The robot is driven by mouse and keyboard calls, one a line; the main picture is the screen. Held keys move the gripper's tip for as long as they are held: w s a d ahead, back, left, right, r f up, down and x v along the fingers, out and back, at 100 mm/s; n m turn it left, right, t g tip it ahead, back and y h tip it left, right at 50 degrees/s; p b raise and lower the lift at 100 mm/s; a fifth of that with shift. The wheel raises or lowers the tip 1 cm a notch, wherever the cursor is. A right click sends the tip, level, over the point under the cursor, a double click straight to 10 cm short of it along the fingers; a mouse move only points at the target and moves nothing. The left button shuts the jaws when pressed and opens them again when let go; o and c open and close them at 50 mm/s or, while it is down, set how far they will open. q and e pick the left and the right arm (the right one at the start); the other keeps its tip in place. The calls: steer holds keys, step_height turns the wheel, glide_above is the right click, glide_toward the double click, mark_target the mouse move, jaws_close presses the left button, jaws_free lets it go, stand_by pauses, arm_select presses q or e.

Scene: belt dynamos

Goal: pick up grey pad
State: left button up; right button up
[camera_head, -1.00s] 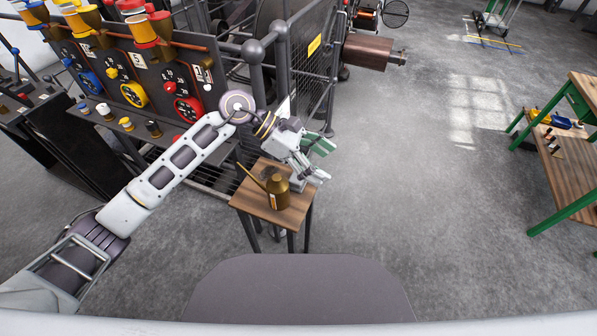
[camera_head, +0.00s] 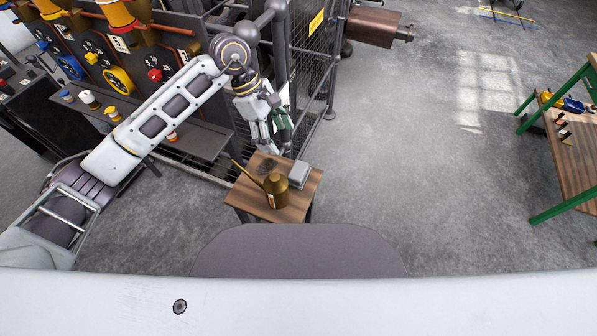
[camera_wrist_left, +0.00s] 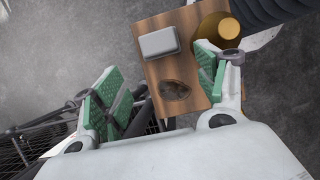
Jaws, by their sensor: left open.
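The grey pad (camera_head: 299,174) is a small light-grey block lying on the right side of a small wooden table (camera_head: 297,207). It also shows in the left wrist view (camera_wrist_left: 158,42), near the table's edge. My left gripper (camera_head: 275,148) is open and empty, with green finger pads. In the head view it hangs behind and to the left of the pad, pointing down. In the left wrist view its fingers (camera_wrist_left: 157,66) are spread wide, and the pad shows between and beyond them, untouched. My right gripper is not in view.
A brass oil can (camera_head: 276,190) with a long spout stands beside the pad. A dark oval patch (camera_wrist_left: 173,90) marks the tabletop. A mesh guard (camera_head: 308,90) and a control panel stand behind and left. A green-legged bench (camera_head: 570,150) is at right; the floor between is open.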

arm_select(q)
glide_above(298, 170)
steer(key=w+a, duration=0.1)
steer(key=a, duration=0.2)
steer(key=shift+d+f, duration=0.15)
steer(key=shift+f, duration=3.85)
steer(key=shift+d+x, duration=0.15)
steer(key=shift+x, duration=0.8)
steer(key=shift+d+x, duration=0.15)
steer(key=shift+x, duration=0.75)
steer(key=shift+s+d+f, duration=0.1)
steer(key=shift+d+f, duration=0.15)
steer(key=shift+f, duration=0.35)
steer(key=c, duration=0.7)
